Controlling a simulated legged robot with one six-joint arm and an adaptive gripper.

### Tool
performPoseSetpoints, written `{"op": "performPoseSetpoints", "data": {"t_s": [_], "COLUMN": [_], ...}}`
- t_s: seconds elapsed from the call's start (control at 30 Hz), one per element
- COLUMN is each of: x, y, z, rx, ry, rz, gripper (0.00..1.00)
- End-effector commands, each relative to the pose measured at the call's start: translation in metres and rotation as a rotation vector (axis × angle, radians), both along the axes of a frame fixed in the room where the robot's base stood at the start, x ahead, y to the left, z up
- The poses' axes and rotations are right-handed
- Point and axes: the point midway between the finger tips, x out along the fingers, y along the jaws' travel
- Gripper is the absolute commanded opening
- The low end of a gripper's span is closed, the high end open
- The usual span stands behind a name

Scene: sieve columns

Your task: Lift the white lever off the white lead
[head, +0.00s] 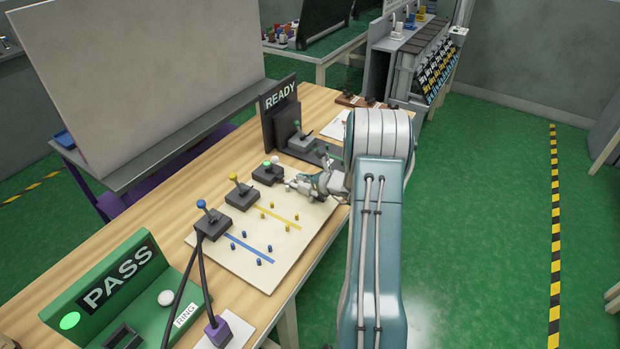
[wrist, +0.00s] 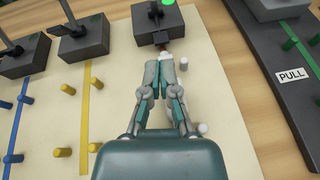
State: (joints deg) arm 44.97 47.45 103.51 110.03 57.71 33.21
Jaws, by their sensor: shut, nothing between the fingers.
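The white lever's dark block (head: 267,175) stands at the back end of the board, with a white ball and a green spot on top. In the wrist view the same block (wrist: 165,33) is just beyond my fingertips. My gripper (head: 289,184) is low over the board, shut and empty, with its tips close to the block; the wrist view shows the fingers together (wrist: 167,60). A small white piece shows at the fingertips; I cannot tell if they touch it. The white lead is hidden under my gripper. White pegs (wrist: 202,127) show beside the fingers.
The yellow lever (head: 241,191) and blue lever (head: 211,222) stand along the board, with coloured strips and pegs in front. A dark READY stand (head: 281,122) with a green-knobbed lever (head: 298,138) is behind. A green PASS stand (head: 118,275) is at the near left.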

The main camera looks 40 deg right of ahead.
Motion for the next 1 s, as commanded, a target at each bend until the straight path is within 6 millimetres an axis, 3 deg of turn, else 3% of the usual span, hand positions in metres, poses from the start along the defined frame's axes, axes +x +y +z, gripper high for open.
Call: {"op": "performPoseSetpoints", "data": {"t_s": [0.2,0.4,1.0], "x": [0.039,0.064,0.072], "y": [0.011,0.012,0.014], "z": [-0.014,0.001,0.006], "rx": [-0.001,-0.001,-0.004], "ry": [0.000,-0.001,0.007], "rz": [0.003,0.002,0.000], "gripper": [0.00,0.00,0.00]}}
